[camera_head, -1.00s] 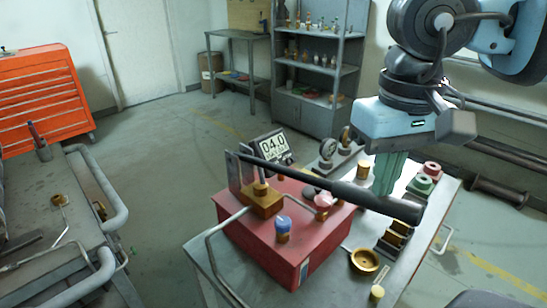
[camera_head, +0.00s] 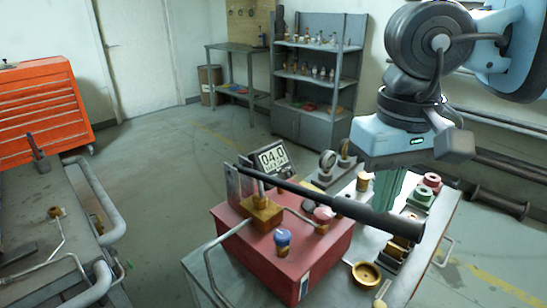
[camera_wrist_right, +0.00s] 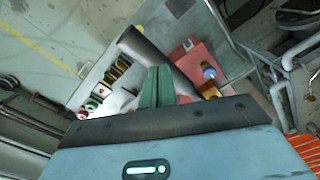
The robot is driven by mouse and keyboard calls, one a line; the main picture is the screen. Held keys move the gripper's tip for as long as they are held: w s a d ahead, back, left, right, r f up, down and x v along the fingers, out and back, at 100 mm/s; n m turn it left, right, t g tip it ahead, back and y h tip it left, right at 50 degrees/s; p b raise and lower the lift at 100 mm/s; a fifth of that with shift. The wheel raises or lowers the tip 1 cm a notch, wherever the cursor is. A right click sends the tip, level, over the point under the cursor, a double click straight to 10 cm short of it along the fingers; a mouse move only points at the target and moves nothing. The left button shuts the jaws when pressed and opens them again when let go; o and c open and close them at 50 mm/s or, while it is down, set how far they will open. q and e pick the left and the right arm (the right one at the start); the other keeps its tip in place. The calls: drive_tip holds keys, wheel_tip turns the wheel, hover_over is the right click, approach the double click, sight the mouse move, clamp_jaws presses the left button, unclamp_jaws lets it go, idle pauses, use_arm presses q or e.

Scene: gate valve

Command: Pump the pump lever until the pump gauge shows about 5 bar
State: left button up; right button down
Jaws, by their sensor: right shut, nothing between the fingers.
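The pump is a red box (camera_head: 325,245) on a metal bench, with a brass block (camera_head: 262,214) on top. The dark pump lever (camera_head: 340,203) slopes from its upright brackets down to a thick end at the right. The gauge display (camera_head: 272,158) behind the pump reads 04.0; its smaller line is too small to read. My right gripper (camera_head: 389,198) is shut and empty, its green fingers pointing down at the lever's thick end. Its fingertips are partly hidden behind the lever; I cannot tell whether they touch. The right wrist view shows the fingers (camera_wrist_right: 157,86) beside the lever (camera_wrist_right: 150,50). My left gripper is not in view.
A blue-topped fitting (camera_head: 283,241) and a pink-topped one (camera_head: 323,218) stand on the pump. A brass bowl (camera_head: 366,274) and green and red parts lie on the bench to the right. Round dials (camera_head: 327,162) stand behind. An orange drawer cabinet (camera_head: 40,105) is far left.

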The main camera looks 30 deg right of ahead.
sight(376, 224)
drive_tip(key=shift+f+b, duration=0.7)
drive_tip(key=shift+f, duration=0.55)
drive_tip(key=shift+f+b, duration=0.75)
drive_tip(key=shift+f, duration=0.2)
drive_tip(key=shift+f+b, duration=0.7)
drive_tip(key=shift+f, duration=0.25)
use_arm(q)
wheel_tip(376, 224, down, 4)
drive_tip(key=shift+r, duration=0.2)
use_arm(e)
drive_tip(key=shift+r, duration=0.1)
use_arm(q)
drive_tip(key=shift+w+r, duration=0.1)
use_arm(e)
drive_tip(key=shift+r, duration=0.1)
wheel_tip(376, 224, up, 7)
drive_tip(key=p, duration=0.5)
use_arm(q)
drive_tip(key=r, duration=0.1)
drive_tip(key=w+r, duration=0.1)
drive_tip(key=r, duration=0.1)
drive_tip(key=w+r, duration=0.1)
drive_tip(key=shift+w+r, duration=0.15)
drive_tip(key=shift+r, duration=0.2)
use_arm(e)
drive_tip(key=shift+f, duration=0.2)
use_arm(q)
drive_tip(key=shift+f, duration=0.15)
